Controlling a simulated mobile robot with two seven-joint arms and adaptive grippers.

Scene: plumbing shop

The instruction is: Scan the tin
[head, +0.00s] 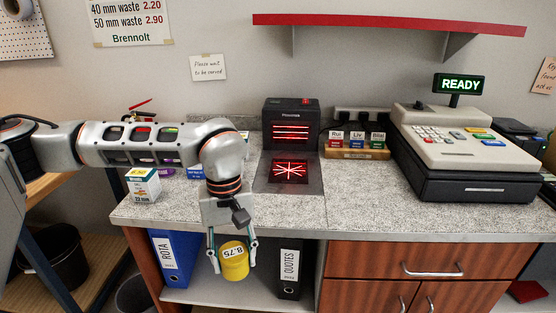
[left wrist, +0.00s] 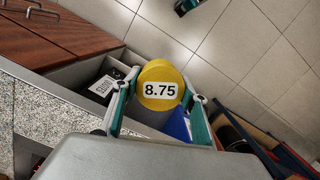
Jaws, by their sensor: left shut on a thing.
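A yellow tin (head: 234,264) with a white label reading 8.75 is held between the fingers of my left gripper (head: 232,256), in front of the counter's front edge and below its top. The left wrist view shows the tin (left wrist: 161,75) gripped between both fingers, its 8.75 label facing the camera. The scanner (head: 291,125) stands at the back of the counter with red lines lit on its upright face. Its flat plate (head: 290,172) shows a red star pattern. The tin is apart from the scanner. My right gripper is not in view.
A till (head: 465,150) with a green READY display (head: 460,84) stands at the right. A small rack of name cards (head: 357,146) is beside the scanner. A small box (head: 143,184) stands at the counter's left. Blue (head: 172,257) and black (head: 291,268) binders stand below. The front middle counter is clear.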

